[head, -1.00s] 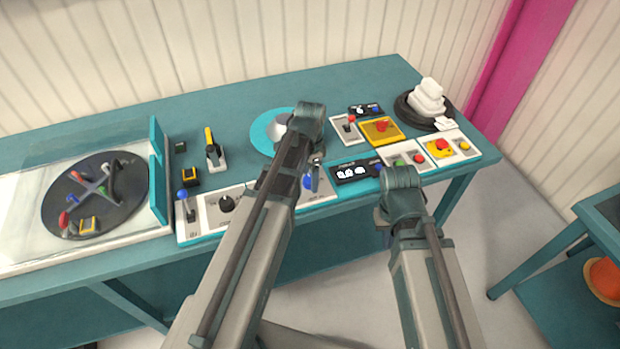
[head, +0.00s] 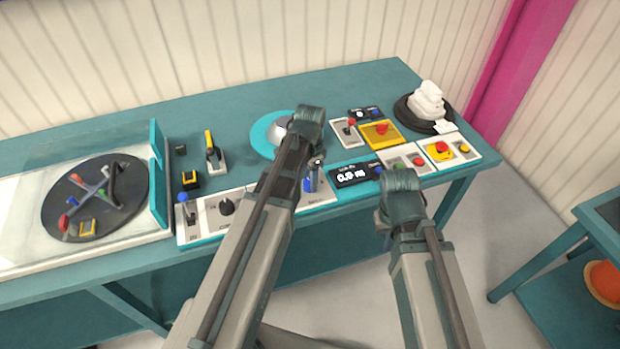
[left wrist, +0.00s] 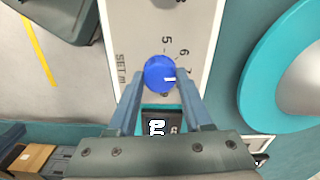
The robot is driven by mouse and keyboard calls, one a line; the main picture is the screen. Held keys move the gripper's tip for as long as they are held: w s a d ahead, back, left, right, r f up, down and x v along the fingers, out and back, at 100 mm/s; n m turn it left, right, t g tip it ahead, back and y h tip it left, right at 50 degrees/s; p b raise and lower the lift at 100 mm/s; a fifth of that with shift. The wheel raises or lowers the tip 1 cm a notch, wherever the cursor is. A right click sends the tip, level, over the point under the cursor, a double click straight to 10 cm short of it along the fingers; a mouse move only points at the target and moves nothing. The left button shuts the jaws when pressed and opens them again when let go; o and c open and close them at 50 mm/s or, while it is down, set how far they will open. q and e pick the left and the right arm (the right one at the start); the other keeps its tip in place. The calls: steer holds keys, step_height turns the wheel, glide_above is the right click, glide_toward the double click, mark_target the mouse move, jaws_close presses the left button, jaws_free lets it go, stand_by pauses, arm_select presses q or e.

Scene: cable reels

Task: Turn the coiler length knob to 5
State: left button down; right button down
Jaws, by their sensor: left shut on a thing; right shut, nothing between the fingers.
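The blue length knob (left wrist: 158,72) sits on a pale panel (left wrist: 140,25) marked SET M. In the left wrist view, 5, 6 and 7 curve around it; its white mark points right, near the 7. My left gripper (left wrist: 160,92) is shut on the knob, one finger on each side. In the head view the knob (head: 308,185) shows beside my left gripper (head: 314,172), partly hidden by my arm. My right gripper (head: 383,214) is shut and empty in front of the bench, mostly hidden by its wrist.
A black display (head: 356,174) with white figures sits right of the knob. A clear-covered disc (head: 95,195) is at far left; a white-topped black reel (head: 425,108) is at far right.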

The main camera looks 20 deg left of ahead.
arm_select(q)
steer(key=n, duration=1)
steer(key=shift+n, duration=2.3)
steer(key=shift+c, duration=1.6)
jaws_free()
steer(key=shift+r, duration=0.1)
